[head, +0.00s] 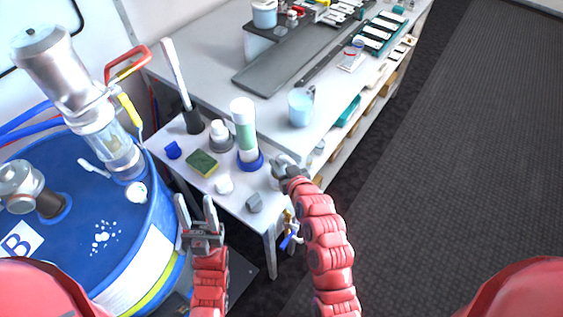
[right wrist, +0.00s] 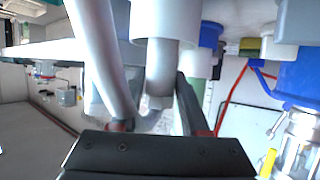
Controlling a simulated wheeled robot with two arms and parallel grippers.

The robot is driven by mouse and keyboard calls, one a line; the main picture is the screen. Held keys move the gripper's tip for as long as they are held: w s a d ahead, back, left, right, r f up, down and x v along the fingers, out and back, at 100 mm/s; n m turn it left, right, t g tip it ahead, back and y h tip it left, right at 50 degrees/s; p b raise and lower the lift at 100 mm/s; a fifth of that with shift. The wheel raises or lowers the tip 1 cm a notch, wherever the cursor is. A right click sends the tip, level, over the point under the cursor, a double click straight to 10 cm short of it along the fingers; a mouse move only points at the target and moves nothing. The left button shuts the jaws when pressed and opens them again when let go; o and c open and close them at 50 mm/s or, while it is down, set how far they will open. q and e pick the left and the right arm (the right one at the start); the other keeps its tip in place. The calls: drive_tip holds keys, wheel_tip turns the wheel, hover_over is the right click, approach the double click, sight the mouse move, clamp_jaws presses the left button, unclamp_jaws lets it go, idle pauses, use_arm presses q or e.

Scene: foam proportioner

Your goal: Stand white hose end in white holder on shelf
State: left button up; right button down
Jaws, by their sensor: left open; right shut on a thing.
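In the right wrist view, which looks upside down, my right gripper (right wrist: 155,112) is shut on the white hose (right wrist: 95,50), which bends sharply at the fingers. Its short end piece (right wrist: 160,85) meets the rim of a wider white cylinder (right wrist: 165,22), apparently the holder; how deep it sits in it I cannot tell. In the head view my right gripper (head: 288,168) is at the near shelf's right edge, beside the green-and-white bottle (head: 243,128), and hides the hose end and holder. My left gripper (head: 200,222) is open and empty in front of the shelf.
The near shelf (head: 240,202) carries a sponge (head: 202,163), a white-capped jar (head: 220,134) and a white wand in a dark stand (head: 192,121). A blue drum with a pump (head: 100,268) is at left. Open floor (head: 470,170) lies right.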

drive_tip(key=shift+f+b, duration=0.45)
drive_tip(key=shift+f, duration=0.15)
drive_tip(key=c, duration=0.7)
unclamp_jaws()
drive_tip(key=shift+s+r, duration=0.1)
drive_tip(key=shift+p+v, duration=0.35)
drive_tip(key=shift+v, duration=5.1)
drive_tip(key=shift+d, duration=0.1)
